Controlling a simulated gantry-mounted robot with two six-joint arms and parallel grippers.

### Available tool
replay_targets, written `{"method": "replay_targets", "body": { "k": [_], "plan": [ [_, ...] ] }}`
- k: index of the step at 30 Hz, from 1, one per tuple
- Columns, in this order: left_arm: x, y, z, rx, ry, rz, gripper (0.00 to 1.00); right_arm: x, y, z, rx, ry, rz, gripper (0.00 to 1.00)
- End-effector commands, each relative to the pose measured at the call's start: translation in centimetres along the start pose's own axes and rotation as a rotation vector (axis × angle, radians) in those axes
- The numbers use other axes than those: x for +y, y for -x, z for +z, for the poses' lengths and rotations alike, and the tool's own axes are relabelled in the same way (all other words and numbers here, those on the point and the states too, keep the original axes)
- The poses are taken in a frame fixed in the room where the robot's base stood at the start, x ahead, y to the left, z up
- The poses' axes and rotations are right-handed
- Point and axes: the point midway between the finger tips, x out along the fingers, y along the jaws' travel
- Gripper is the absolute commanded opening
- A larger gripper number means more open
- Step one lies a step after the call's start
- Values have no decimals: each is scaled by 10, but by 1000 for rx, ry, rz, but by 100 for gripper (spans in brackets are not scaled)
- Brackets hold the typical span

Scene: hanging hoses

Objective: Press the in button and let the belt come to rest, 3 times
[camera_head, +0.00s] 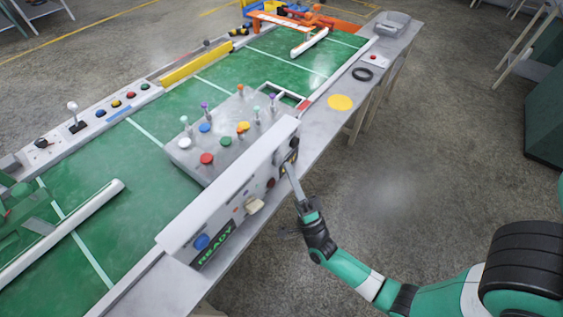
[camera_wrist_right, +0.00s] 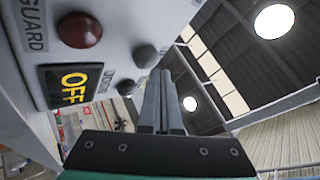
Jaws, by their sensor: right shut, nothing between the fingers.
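The green belt (camera_head: 215,95) with white cross lines runs diagonally through the head view. A grey control panel (camera_head: 225,190) stands at its near side, with a blue button (camera_head: 201,242) and a lit READY sign (camera_head: 216,246). My right gripper (camera_head: 289,170) is shut and empty at the panel's right end, close to its dark buttons. In the right wrist view, its fingers (camera_wrist_right: 160,90) point past a dark grey button (camera_wrist_right: 146,56); contact cannot be told. A dark red dome (camera_wrist_right: 79,30) and an OFF sign (camera_wrist_right: 75,84) are beside it. I cannot read which button is marked in.
Several coloured knobs and pegs stand on a grey box (camera_head: 215,140) behind the panel. A far console (camera_head: 110,105) carries more buttons and a lever. A yellow disc (camera_head: 340,102) and black ring (camera_head: 362,74) lie on the near ledge.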

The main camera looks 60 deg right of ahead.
Motion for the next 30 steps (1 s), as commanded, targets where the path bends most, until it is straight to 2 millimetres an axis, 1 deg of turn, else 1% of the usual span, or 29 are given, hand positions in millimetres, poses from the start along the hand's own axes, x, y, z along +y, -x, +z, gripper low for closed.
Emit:
{"method": "replay_targets", "body": {
  "k": [30],
  "plan": [
    [0, 3, 3, 0, 0, 0, 64, 4, -6, 4, 0, 0, 0, 0]
  ]
}}
